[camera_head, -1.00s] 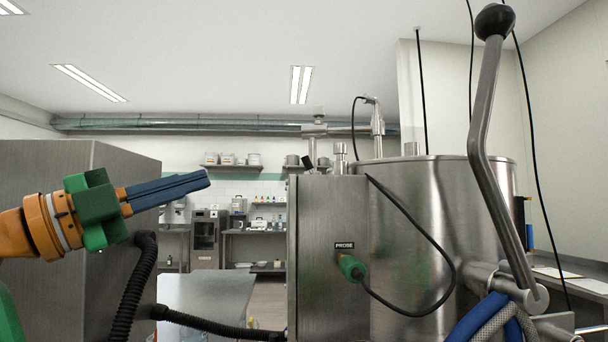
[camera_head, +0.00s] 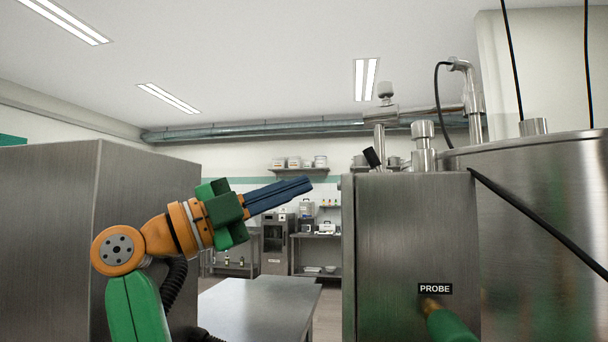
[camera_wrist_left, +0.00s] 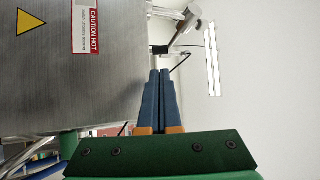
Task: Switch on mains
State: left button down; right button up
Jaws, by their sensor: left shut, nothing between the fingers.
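No switch marked as mains can be made out in either view. A steel cabinet (camera_head: 408,240) stands right of centre in the head view, with a PROBE label (camera_head: 435,289) and a green plug (camera_head: 450,326) on its front. A short black tilted part (camera_head: 373,158) shows at its top; I cannot tell if it is a switch. My left gripper (camera_head: 311,184) is shut and empty, pointing right, left of the cabinet in the picture. In the left wrist view its fingertips (camera_wrist_left: 160,73) lie beside a steel panel (camera_wrist_left: 70,90) with a CAUTION HOT label (camera_wrist_left: 85,28). My right gripper is not in view.
A large steel box (camera_head: 50,230) stands behind my left arm. A steel table (camera_head: 260,305) lies low between it and the cabinet. A steel vessel (camera_head: 550,220) with a black cable (camera_head: 540,225) is at the right. Shelves and equipment stand far back.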

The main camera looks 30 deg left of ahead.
aim_at(367, 158)
pick_arm(q)
jog(key=p+x, duration=0.2)
jog(key=x, duration=0.1)
jog(key=p+x, duration=0.2)
jog(key=x, duration=0.2)
jog(key=p+x, duration=0.2)
jog(key=x, duration=0.1)
jog(key=shift+d+r, duration=0.2)
jog(key=shift+r, duration=0.15)
jog(key=shift+w+d, duration=0.25)
jog(key=shift+w, duration=0.1)
jog(key=shift+f, duration=0.1)
jog(key=shift+s+a, duration=0.1)
